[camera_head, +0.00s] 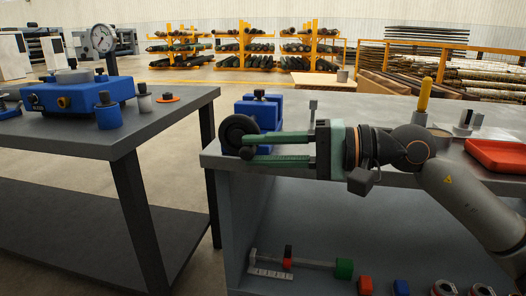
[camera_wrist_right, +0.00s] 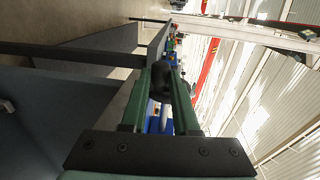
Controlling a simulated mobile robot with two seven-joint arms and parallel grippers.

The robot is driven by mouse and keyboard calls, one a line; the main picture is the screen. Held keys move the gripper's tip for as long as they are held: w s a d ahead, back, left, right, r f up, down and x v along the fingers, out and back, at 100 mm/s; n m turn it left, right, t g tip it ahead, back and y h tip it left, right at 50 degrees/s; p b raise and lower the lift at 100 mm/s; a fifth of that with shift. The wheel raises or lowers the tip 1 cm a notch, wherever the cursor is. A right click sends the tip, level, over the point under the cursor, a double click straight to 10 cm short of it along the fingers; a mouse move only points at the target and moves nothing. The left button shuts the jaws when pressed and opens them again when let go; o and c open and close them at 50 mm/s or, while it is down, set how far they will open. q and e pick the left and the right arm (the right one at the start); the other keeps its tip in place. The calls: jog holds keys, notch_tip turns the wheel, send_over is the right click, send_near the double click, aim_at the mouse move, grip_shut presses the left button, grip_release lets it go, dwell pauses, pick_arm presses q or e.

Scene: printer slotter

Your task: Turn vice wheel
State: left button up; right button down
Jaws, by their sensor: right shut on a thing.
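The vice wheel (camera_head: 236,128) is a dark round handwheel on the left side of the blue vice (camera_head: 262,108), at the left end of the grey workbench. A dark knob (camera_head: 247,152) shows at its lower right. My right gripper (camera_head: 250,148) reaches in from the right with two long green fingers, their tips at the wheel. In the right wrist view, the fingers (camera_wrist_right: 170,85) close around a dark rounded part of the wheel (camera_wrist_right: 181,98). Whether they hold the knob or the rim is hard to tell. My left gripper is not in view.
A second dark table (camera_head: 90,138) at the left carries a blue device (camera_head: 75,94), a dial gauge (camera_head: 103,40) and small parts. A red tray (camera_head: 497,153) lies on the bench at right. Below, a shelf holds a green-ended bar (camera_head: 343,268) and small blocks.

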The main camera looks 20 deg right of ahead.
jog(key=shift+w+a+f+t+y, duration=0.2)
jog(key=shift+f+t+y, duration=0.25)
jog(key=shift+t+y, duration=0.5)
jog(key=shift+w+a+f+t+y, duration=0.1)
jog(key=shift+a+f+t+y, duration=0.25)
jog(key=shift+y, duration=0.9)
jog(key=shift+w+a+f+t+y, duration=0.15)
jog(key=shift+f+t+y, duration=0.35)
jog(key=shift+t+y, duration=0.5)
jog(key=c, duration=0.7)
grip_release()
jog(key=shift+a, duration=0.1)
jog(key=shift+f, duration=0.1)
jog(key=v, duration=1.2)
jog(key=shift+f, duration=0.25)
